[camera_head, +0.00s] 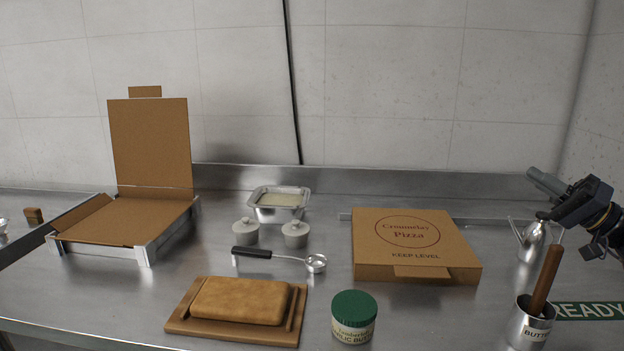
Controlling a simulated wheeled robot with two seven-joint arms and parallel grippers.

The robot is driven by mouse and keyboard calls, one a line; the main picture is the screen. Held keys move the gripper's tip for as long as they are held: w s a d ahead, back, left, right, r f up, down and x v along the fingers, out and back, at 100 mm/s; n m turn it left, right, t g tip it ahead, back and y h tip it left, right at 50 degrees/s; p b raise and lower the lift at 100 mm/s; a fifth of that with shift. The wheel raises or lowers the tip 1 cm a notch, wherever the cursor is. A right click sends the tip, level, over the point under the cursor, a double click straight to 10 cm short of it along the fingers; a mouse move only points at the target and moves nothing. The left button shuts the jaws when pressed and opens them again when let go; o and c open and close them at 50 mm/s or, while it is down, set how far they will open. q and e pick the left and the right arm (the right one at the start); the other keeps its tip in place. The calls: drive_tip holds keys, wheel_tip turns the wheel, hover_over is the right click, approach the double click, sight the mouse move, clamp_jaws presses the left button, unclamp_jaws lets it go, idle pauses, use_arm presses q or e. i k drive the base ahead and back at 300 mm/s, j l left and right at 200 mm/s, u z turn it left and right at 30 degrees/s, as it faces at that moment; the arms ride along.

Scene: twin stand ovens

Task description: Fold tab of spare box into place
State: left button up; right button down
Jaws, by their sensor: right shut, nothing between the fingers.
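A closed brown pizza box (450,250) lies on the steel counter at the right, printed with a round logo and "KEEP LEVEL". A small tab (422,272) shows at the middle of its front edge; I cannot tell whether it is tucked in. A second, open box (125,220) sits in a metal frame at the left. Its lid (152,145) stands upright with a small tab (145,91) at the top. I cannot tell which box is the spare. My right gripper (546,184) is at the right edge, shut and empty, apart from both boxes. My left gripper is not in view.
Between the boxes are a metal tray (279,198), two white lidded pots (246,232), and a ladle (316,263). In front are a bread board (190,328) and a green-lidded tub (353,335). A butter cup (530,328) and an oil can (534,242) stand right of the closed box.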

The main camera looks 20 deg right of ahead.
sight(400, 271)
drive_tip(key=k+j, duration=0.2)
drive_tip(key=j, duration=0.2)
drive_tip(key=k+j, duration=0.2)
drive_tip(key=j, duration=0.2)
drive_tip(key=k+j, duration=0.2)
drive_tip(key=j, duration=0.2)
